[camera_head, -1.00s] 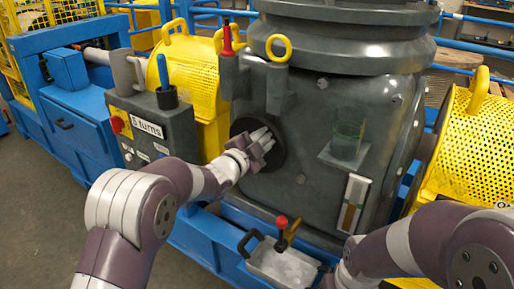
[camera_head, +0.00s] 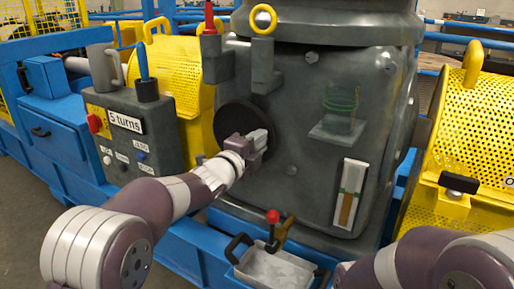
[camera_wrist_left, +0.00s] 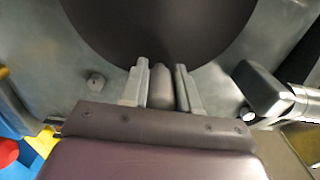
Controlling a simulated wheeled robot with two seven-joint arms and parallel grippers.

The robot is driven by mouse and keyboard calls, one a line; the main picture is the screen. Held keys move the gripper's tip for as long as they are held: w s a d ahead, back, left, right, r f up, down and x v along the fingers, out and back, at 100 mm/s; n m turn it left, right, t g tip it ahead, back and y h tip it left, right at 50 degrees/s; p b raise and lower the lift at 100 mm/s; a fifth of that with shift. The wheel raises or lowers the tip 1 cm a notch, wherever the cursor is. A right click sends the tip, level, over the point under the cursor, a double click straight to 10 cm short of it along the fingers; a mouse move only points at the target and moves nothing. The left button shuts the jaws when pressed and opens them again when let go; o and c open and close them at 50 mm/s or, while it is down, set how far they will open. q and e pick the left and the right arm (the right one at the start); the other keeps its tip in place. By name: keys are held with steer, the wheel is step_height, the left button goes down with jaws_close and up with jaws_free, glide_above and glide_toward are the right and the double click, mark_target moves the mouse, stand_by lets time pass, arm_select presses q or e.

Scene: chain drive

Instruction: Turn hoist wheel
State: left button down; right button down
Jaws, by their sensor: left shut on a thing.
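The hoist wheel (camera_head: 232,118) is a dark round disc on the front of the grey housing. It also fills the top of the left wrist view (camera_wrist_left: 160,30). My left gripper (camera_head: 258,141) is at the lower right part of the disc in the head view. In the left wrist view its two pale fingers (camera_wrist_left: 160,88) stand on either side of a grey rounded handle (camera_wrist_left: 160,84) and are shut on it. The handle stands out in front of the disc. The gripper hides part of the wheel. My right gripper is out of view; only its arm shows at lower right.
A control box (camera_head: 120,150) marked "5 turns" stands left of the wheel. A red-knobbed lever (camera_head: 272,217) rises by a grey tray (camera_head: 275,268) below. A glass cup (camera_head: 341,101) sits on a bracket at right. Yellow perforated guards (camera_head: 483,125) flank the housing.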

arm_select(q)
steer(key=shift+f, duration=0.15)
stand_by(0.3)
steer(key=c, duration=0.8)
jaws_free()
steer(key=shift+c, duration=0.2)
steer(key=shift+s, duration=0.1)
steer(key=p+v, duration=0.2)
steer(key=v, duration=1)
steer(key=shift+s+a, duration=0.2)
steer(key=shift+s, duration=0.05)
